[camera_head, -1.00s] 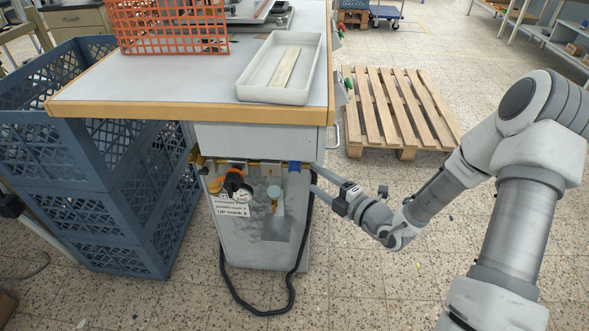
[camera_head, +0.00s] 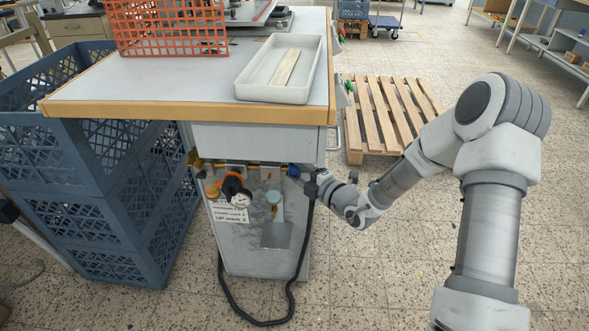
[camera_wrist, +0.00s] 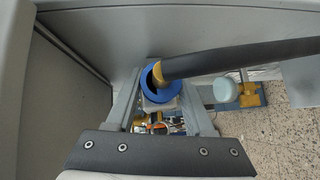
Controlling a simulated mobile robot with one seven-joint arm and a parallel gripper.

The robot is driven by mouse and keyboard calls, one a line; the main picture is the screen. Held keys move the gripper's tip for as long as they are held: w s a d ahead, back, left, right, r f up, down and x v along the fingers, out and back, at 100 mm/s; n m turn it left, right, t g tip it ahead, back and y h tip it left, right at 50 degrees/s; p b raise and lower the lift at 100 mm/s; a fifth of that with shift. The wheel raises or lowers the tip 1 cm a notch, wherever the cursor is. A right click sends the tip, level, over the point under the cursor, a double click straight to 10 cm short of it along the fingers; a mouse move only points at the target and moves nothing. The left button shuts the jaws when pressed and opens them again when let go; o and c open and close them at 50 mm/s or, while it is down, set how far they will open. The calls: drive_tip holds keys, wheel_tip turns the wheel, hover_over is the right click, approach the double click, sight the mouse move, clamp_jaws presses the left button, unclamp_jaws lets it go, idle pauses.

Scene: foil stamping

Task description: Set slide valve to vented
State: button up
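The slide valve appears to be the blue-collared fitting (camera_head: 293,170) at the upper right of the cart's front, under the worktop. In the wrist view its blue ring (camera_wrist: 149,86) surrounds a brass end with a black hose. My gripper (camera_head: 299,175) is at this fitting, coming from the right. In the wrist view my gripper (camera_wrist: 158,84) has its fingers apart, one on each side of the blue ring. I see no clear grip, and contact is hard to tell. A label (camera_head: 230,215) on the cart reads "UP mark 3"; its other lines are too small to read.
A gauge with an orange-and-black knob (camera_head: 232,187) and a pale round cap (camera_head: 273,196) sit left of the fitting. The black hose (camera_head: 292,290) loops to the floor. Blue crates (camera_head: 150,235) stand left, a wooden pallet (camera_head: 385,120) behind right. The worktop edge (camera_head: 200,113) overhangs.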

clamp_jaws()
drive_tip(key=shift+d, duration=0.1)
drive_tip(key=shift+d+r+p, duration=0.15)
drive_tip(key=shift+d+p, duration=0.65)
drive_tip(key=shift+p, duration=0.3)
drive_tip(key=shift+d+f, duration=0.15)
drive_tip(key=shift+f, duration=0.05)
drive_tip(key=shift+o, duration=1.7)
unclamp_jaws()
drive_tip(key=p+v, duration=0.4)
drive_tip(key=v, duration=1.3)
drive_tip(key=shift+s+d, duration=0.2)
drive_tip(key=shift+d, duration=0.05)
